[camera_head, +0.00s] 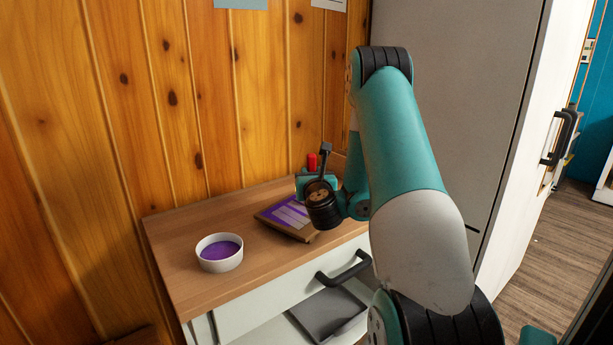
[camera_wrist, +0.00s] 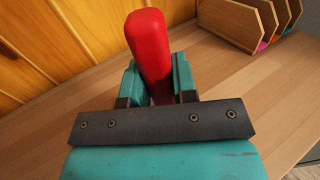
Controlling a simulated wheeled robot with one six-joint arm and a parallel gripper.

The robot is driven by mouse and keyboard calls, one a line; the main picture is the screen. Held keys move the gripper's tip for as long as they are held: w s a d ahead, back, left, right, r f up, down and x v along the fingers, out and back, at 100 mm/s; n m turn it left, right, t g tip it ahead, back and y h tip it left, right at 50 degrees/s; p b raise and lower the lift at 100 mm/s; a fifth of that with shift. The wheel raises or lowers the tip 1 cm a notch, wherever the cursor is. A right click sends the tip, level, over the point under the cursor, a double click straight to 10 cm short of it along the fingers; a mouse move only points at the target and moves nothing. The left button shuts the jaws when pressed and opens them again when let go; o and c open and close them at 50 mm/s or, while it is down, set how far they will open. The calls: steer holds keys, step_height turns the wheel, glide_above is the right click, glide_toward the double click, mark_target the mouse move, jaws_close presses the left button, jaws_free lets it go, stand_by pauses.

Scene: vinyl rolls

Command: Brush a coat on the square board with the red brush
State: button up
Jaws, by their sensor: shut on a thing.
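My gripper (camera_head: 316,181) is shut on the red brush (camera_head: 312,161). In the wrist view the red handle (camera_wrist: 150,45) stands up between the two teal fingers. The bristles are hidden in both views. The square board (camera_head: 283,214) lies on the wooden top just left of my gripper, with purple and paler lilac bands on its face. My gripper hides part of its far right side, and I cannot tell whether the brush touches it. A white bowl of purple paint (camera_head: 220,252) stands to the left, near the front.
The wooden counter top (camera_head: 175,245) is clear around the bowl. A wooden wall stands behind it, and a tall grey cabinet (camera_head: 455,60) to the right. A slotted wooden rack (camera_wrist: 240,25) shows at the wrist view's top right. A dark drawer handle (camera_head: 345,268) juts out in front.

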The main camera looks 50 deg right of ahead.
steer(key=shift+d, duration=0.55)
steer(key=shift+s+f+b, duration=0.15)
steer(key=shift+s+b, duration=0.2)
steer(key=shift+b, duration=0.15)
steer(key=s+b, duration=0.3)
steer(key=shift+s+d, duration=0.1)
steer(key=shift+d, duration=0.05)
steer(key=shift+s+b, duration=0.45)
steer(key=shift+b, duration=0.1)
steer(key=shift+a, duration=0.2)
